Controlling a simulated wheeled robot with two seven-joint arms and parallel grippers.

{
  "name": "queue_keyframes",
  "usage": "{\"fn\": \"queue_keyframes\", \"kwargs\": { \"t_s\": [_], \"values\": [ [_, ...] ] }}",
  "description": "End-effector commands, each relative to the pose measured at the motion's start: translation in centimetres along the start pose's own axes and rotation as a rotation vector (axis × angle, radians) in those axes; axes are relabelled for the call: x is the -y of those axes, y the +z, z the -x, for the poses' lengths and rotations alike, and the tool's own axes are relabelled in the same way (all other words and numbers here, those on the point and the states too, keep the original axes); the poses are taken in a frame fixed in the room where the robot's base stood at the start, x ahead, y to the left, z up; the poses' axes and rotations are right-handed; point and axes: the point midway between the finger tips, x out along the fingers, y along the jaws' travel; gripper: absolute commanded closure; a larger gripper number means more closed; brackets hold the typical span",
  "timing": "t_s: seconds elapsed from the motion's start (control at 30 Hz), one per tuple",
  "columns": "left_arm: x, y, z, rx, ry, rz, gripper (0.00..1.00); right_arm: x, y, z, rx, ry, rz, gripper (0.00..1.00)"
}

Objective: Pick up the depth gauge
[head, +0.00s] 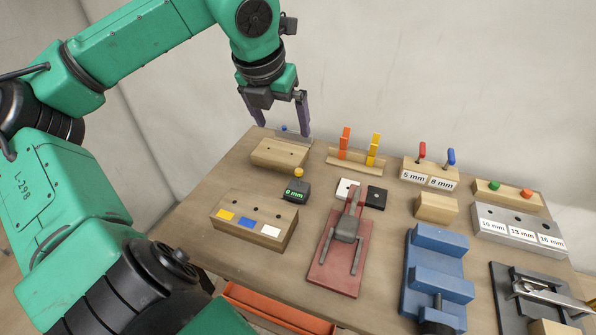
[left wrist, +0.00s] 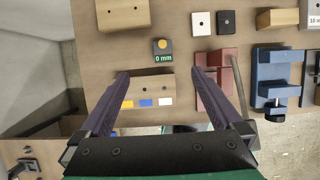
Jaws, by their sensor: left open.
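The depth gauge (head: 296,190) is a small dark block with a green "0 mm" display and a yellow knob on top. It stands on the table behind the wooden block with coloured labels (head: 254,218). In the left wrist view the gauge (left wrist: 163,50) lies just beyond the fingertips, roughly centred between them. My left gripper (head: 281,128) is open and empty, pointing down above the table's back left, higher than the gauge and apart from it. The left wrist view shows its two fingers (left wrist: 161,74) spread wide. My right gripper is not in view.
A plain wooden block with holes (head: 280,155) stands behind the gauge. White and black square pieces (head: 376,196) and a red press-like fixture (head: 335,255) are to its right. A blue vise (head: 437,275) and labelled tool holders stand farther right.

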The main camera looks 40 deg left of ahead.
Motion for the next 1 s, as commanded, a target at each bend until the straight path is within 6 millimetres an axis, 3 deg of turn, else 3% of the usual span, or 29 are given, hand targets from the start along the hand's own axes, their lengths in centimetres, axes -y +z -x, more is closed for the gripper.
{"fn": "queue_keyframes", "kwargs": {
  "t_s": [0.03, 0.2, 0.3, 0.47, 0.73, 1.0],
  "values": [
    [0.0, -1.3, -3.1, -0.001, 0.0, 0.0, 0.0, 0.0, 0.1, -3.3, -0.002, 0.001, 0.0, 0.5],
    [0.0, -3.8, -9.1, 0.0, 0.0, 0.0, 0.0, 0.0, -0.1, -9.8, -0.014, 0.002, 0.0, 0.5],
    [0.0, -4.7, -11.4, 0.0, 0.0, 0.0, 0.0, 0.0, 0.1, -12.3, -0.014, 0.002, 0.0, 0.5],
    [0.0, -4.8, -12.5, -0.002, 0.0, 0.0, 0.0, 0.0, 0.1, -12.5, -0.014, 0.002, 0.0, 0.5],
    [0.1, -4.7, -18.8, -0.006, -0.001, 0.0, 0.0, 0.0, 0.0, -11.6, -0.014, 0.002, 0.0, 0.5],
    [0.2, -4.6, -21.7, -0.005, 0.004, -0.001, 0.0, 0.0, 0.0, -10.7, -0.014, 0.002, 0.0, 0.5]
  ]
}}
